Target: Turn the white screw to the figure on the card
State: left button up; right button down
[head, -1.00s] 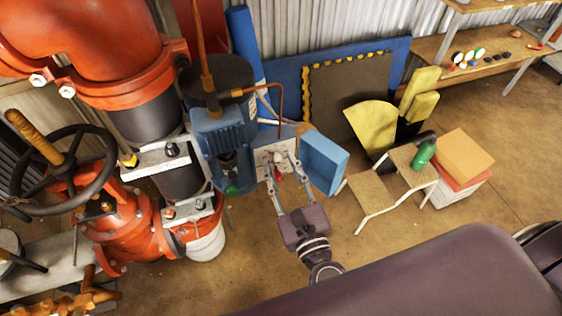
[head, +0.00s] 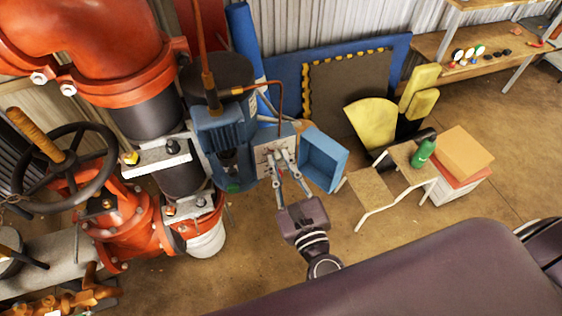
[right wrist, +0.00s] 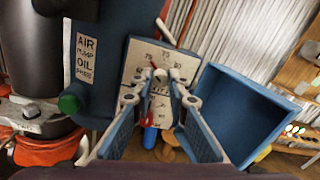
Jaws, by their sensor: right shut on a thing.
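A white panel (right wrist: 166,102) with printed figures and two red pointers is set in the blue housing (right wrist: 120,40); it also shows in the head view (head: 263,158). My right gripper (head: 277,155) is in front of this panel. In the right wrist view its fingertips (right wrist: 160,78) come together over the panel's upper middle, shut on what looks like the white screw (right wrist: 160,75). The fingertips hide most of the screw and part of the scale. I cannot make out a card with a figure. My left gripper is not in view.
A blue open box-like cover (right wrist: 240,115) stands just right of the panel. A green knob (right wrist: 69,103) is at left below a label reading AIR PUMP OIL PRESS (right wrist: 85,58). Large red pipework (head: 90,45) fills the left. A step stool (head: 370,190) stands to the right.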

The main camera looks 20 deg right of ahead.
jog(key=n+p, duration=0.3)
jog(key=n, duration=0.2)
jog(key=shift+r+p, duration=0.15)
jog(key=shift+p, duration=0.25)
jog(key=n+p, duration=0.2)
jog(key=n, duration=0.2)
jog(key=shift+n+p, duration=0.4)
jog(key=shift+f, duration=0.2)
jog(key=c, duration=1.9)
grip_release()
jog(key=shift+s, duration=0.2)
jog(key=s, duration=1.1)
jog(key=shift+s+d+f, duration=0.1)
jog(key=shift+s+f, duration=0.05)
jog(key=shift+s, duration=0.2)
